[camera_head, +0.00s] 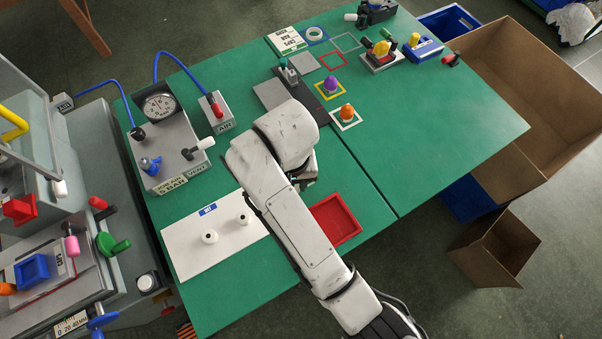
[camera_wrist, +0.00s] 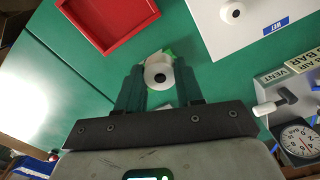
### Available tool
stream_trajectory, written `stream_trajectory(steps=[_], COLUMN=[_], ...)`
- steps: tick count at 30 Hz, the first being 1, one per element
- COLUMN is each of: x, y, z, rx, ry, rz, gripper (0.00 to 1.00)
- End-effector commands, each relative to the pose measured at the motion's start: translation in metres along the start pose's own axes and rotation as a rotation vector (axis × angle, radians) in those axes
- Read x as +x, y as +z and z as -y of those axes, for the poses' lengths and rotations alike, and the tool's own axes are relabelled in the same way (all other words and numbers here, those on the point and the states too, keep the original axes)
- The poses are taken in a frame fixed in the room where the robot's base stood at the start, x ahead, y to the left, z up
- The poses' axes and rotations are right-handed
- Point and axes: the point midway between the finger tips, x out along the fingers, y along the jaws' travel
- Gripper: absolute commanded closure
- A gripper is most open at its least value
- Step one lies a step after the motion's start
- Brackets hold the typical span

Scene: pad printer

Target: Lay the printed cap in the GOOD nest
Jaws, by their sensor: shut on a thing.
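Two more white caps, one left (camera_head: 210,237) and one right (camera_head: 244,218), stand on a white board. One of them also shows in the wrist view (camera_wrist: 232,12). I cannot make out a GOOD label or nest. Any print on the held cap is not clear.
The white board (camera_head: 185,258), marked WET in the wrist view (camera_wrist: 285,12), lies left of my arm. A red tray (camera_head: 335,219) lies right of it. A gauge box (camera_head: 165,140) stands left, and orange (camera_head: 347,112) and purple (camera_head: 330,84) pieces stand farther back.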

Motion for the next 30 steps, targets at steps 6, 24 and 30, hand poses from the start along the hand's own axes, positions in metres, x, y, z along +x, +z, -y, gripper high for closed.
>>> stream_trajectory(steps=[6,24,30], x=[0.028,0.091,0.104], y=[-0.042,-0.078,-0.078], z=[-0.011,-0.020,-0.020], rx=[0.001,-0.001,-0.001], ry=[0.002,0.000,0.000], rz=[0.005,0.003,0.000], gripper=[0.96,0.96,0.96])
